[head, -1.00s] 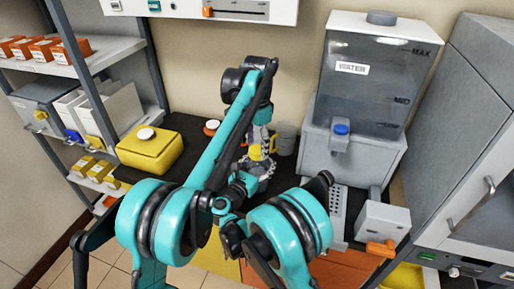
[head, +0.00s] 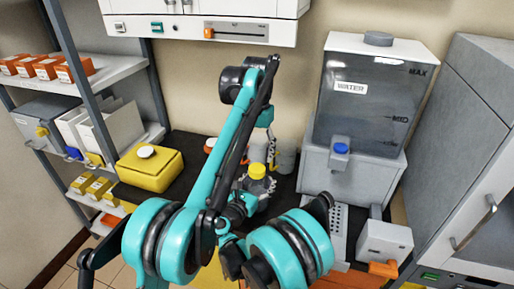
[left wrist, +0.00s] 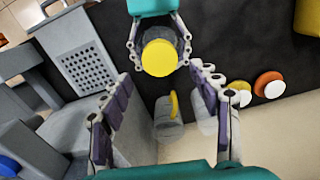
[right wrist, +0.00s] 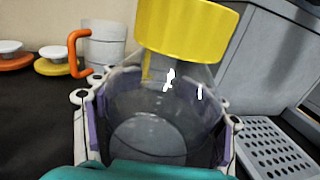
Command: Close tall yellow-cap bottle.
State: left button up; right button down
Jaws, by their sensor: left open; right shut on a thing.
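The tall clear bottle (right wrist: 155,125) is held by its body in my right gripper (right wrist: 158,122). The yellow cap (right wrist: 187,30) is at the bottle's top; whether it is fully seated cannot be told. In the left wrist view the cap (left wrist: 160,58) shows from above, with the right gripper's fingers (left wrist: 159,48) around the bottle below it. My left gripper (left wrist: 166,82) is open and empty, its fingers apart, above the cap and not touching it. In the head view the cap (head: 258,171) shows beside my left arm; the left gripper (head: 271,148) is small and partly merged with things behind.
A mug with a yellow handle (left wrist: 168,118) and a mug with an orange handle (right wrist: 100,45) stand behind the bottle. Orange and yellow lidded items (right wrist: 57,61) lie beside them. A perforated rack (right wrist: 270,145) and the water tank (head: 370,95) are at right, a yellow box (head: 150,168) at left.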

aim_at(257, 168)
pick_arm(q)
jog(key=n, duration=0.2)
jog(key=r+n, duration=0.1)
jog(key=n, duration=0.2)
jog(key=shift+r+n, duration=0.3)
jog(key=shift+n, duration=0.1)
jog(key=shift+f, duration=4)
jog(key=c, duration=1.2)
jog(key=shift+c, duration=0.2)
